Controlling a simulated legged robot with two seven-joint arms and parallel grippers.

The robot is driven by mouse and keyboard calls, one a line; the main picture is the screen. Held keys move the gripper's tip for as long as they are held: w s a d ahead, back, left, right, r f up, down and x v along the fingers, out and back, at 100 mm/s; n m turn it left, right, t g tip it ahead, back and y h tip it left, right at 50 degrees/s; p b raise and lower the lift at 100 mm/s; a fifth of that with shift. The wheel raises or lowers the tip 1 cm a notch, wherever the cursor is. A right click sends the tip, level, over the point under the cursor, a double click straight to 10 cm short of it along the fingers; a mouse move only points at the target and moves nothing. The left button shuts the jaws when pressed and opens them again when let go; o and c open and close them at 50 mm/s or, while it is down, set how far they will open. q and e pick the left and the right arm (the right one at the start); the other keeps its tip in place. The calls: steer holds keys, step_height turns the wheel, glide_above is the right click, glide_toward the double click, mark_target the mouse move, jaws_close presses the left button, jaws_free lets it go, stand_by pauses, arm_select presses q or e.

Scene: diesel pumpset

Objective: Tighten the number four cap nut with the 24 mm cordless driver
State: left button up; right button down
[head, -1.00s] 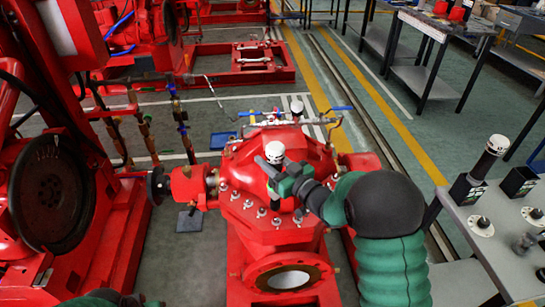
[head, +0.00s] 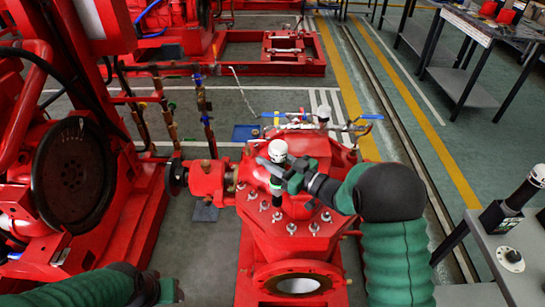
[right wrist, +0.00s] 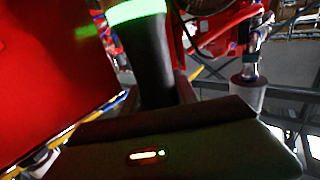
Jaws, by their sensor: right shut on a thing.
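The cordless driver (head: 278,151) has a white top and a dark body with a green band. My right gripper (head: 276,174) is shut around it and holds it upright over the red pump casing (head: 300,240). In the right wrist view the driver's dark body (right wrist: 146,65) with a glowing green band stands between my fingers. Several cap nuts (head: 291,228) stand on studs along the casing's front flange. The driver's lower end is close above this row; I cannot tell whether it touches a nut, or which is number four. My left gripper (head: 168,291) is at the lower left, empty-looking and partly unclear.
Another driver (head: 520,194) stands in a holder on the grey table (head: 485,250) at the right. A valve with a dark handwheel (head: 176,174) projects left of the casing. Pipes with blue-handled valves (head: 370,117) lie behind the driver. Open floor lies beyond at the right.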

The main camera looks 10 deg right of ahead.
steer(key=shift+d+f+b, duration=0.35)
steer(key=shift+f+b, duration=0.15)
steer(key=shift+f, duration=0.3)
steer(key=shift+f+b, duration=0.65)
steer(key=shift+f, duration=0.3)
steer(key=shift+a+f+b, duration=0.2)
steer(key=shift+f+b, duration=0.1)
steer(key=shift+f, duration=0.25)
steer(key=shift+d+r, duration=0.1)
